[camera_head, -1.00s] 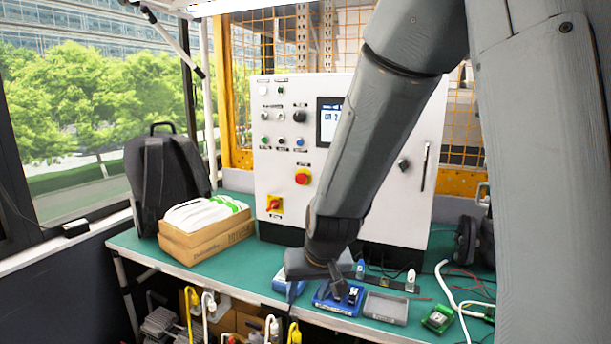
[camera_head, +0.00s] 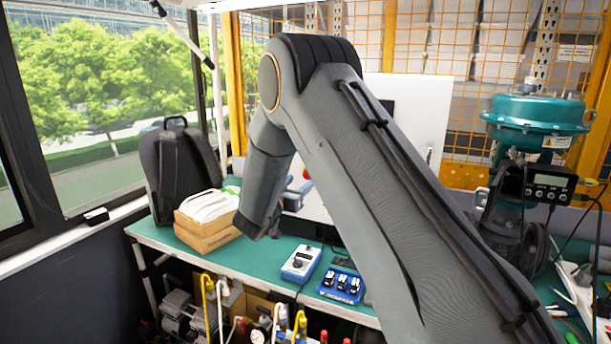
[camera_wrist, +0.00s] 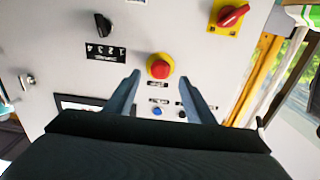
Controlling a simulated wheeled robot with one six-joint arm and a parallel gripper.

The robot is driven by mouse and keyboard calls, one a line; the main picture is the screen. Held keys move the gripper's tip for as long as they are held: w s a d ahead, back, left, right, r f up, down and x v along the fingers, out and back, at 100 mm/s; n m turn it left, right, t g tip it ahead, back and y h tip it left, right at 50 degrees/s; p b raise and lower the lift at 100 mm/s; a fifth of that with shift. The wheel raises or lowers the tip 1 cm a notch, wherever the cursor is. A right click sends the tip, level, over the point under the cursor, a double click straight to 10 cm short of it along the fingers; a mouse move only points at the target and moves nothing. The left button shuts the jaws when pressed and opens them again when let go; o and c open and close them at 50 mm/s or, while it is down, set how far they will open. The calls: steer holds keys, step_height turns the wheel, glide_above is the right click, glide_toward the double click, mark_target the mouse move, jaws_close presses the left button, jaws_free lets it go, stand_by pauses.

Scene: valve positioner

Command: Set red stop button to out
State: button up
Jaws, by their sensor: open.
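The red stop button (camera_wrist: 159,68) is a round red mushroom head on a yellow ring, on the front of a light grey control cabinet (camera_wrist: 60,30). In the wrist view it lies beyond and between the tips of my gripper (camera_wrist: 160,88), which is open and empty. The fingers appear apart from the button. I cannot tell whether the button is in or out. In the head view a small part of the red button (camera_head: 306,174) shows beside my arm, which hides most of the cabinet front.
A red rotary switch on a yellow plate (camera_wrist: 229,17) and a black selector knob (camera_wrist: 103,24) flank the button in the wrist view. On the green bench are a blue-white device (camera_head: 301,263), a blue tray (camera_head: 340,285) and a cardboard box (camera_head: 205,236). A teal actuator (camera_head: 537,122) stands right.

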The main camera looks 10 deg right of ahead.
mark_target(307, 175)
steer(key=p+x, duration=0.1)
steer(key=x, duration=0.4)
steer(key=shift+w+d, duration=0.2)
steer(key=shift+w, duration=0.2)
steer(key=shift+c, duration=0.2)
